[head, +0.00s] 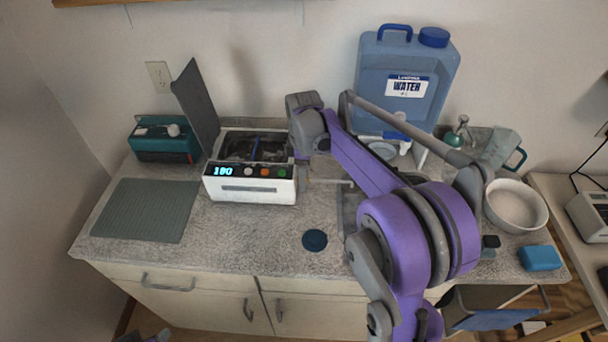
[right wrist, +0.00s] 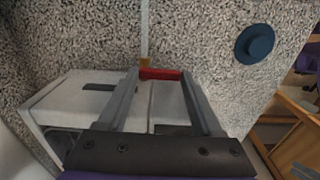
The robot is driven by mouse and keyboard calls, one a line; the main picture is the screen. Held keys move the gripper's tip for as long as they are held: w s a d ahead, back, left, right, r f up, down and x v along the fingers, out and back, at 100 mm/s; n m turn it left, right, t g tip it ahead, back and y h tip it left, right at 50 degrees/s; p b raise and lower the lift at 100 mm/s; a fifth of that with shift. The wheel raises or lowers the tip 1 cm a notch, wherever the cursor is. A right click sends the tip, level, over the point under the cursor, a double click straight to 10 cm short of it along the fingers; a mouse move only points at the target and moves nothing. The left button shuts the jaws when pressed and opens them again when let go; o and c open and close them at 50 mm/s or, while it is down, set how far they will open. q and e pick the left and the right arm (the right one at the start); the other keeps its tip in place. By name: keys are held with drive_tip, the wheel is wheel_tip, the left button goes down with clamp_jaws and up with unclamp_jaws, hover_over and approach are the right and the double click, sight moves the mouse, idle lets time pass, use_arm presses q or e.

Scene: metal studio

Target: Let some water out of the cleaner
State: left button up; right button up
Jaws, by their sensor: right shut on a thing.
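The cleaner (head: 250,190) is a white box with an open top, a lit display reading 180 and several coloured buttons. It stands on the counter at left centre, with its grey lid raised beside it. My right gripper (head: 303,154) is at the cleaner's right side. In the right wrist view, a red handle (right wrist: 160,74) lies between its fingertips, beside a small brass fitting (right wrist: 145,62). The fingers are shut on this handle. A thin pipe (head: 331,183) runs right from the cleaner towards the sink. Whether water flows is not visible.
A blue water jug (head: 405,65) stands at the back. My right arm covers much of the sink area. A dark blue disc (head: 315,240) lies on the front counter. A grey mat (head: 146,210) is left, a white bowl (head: 516,205) right.

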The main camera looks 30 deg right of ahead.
drive_tip(key=o, duration=1.4)
wheel_tip(320, 180, up, 11)
drive_tip(key=shift+f, duration=0.1)
drive_tip(key=s+a+f+m+t, duration=0.2)
drive_tip(key=s+a+f+m, duration=0.1)
drive_tip(key=s, duration=0.4)
drive_tip(key=s+a+f+m+t, duration=0.2)
drive_tip(key=s+a+f+m, duration=0.2)
drive_tip(key=s, duration=0.4)
drive_tip(key=s+a+f+m+t, duration=0.1)
drive_tip(key=s+a+f+m, duration=0.2)
drive_tip(key=s, duration=0.4)
drive_tip(key=shift+s+a+f+m+t, duration=0.15)
drive_tip(key=shift+f+m+t, duration=0.05)
drive_tip(key=shift+f+m, duration=0.2)
drive_tip(key=shift+s+a+f+m+t, duration=0.1)
drive_tip(key=shift+f+m+t, duration=0.1)
drive_tip(key=shift+f+m, duration=0.2)
